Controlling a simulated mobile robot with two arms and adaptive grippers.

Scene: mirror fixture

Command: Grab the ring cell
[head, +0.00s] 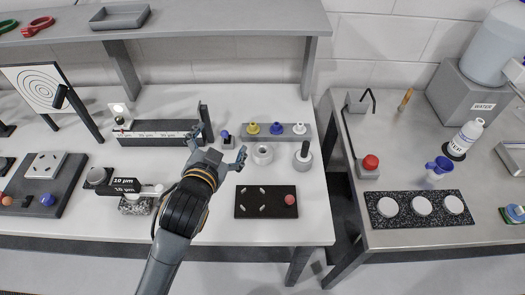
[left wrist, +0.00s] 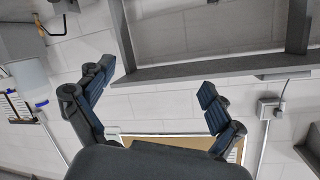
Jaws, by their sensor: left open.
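A short pale cylinder with a round opening on top (head: 262,154) stands on the white bench in the head view; it looks like the ring cell, though I cannot be sure. My left gripper (head: 219,147) is open and empty, just left of the cylinder in the picture and apart from it. In the left wrist view, the two fingers of my left gripper (left wrist: 156,76) are spread wide with nothing between them, facing the wall and a shelf. The cylinder does not show there. My right gripper is not in view.
A grey rack with yellow, blue and white knobs (head: 276,130) stands behind the cylinder. A dark post on a round base (head: 303,155) is to its right. A black plate with a red knob (head: 266,202) lies in front. A gap separates this bench from the right one.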

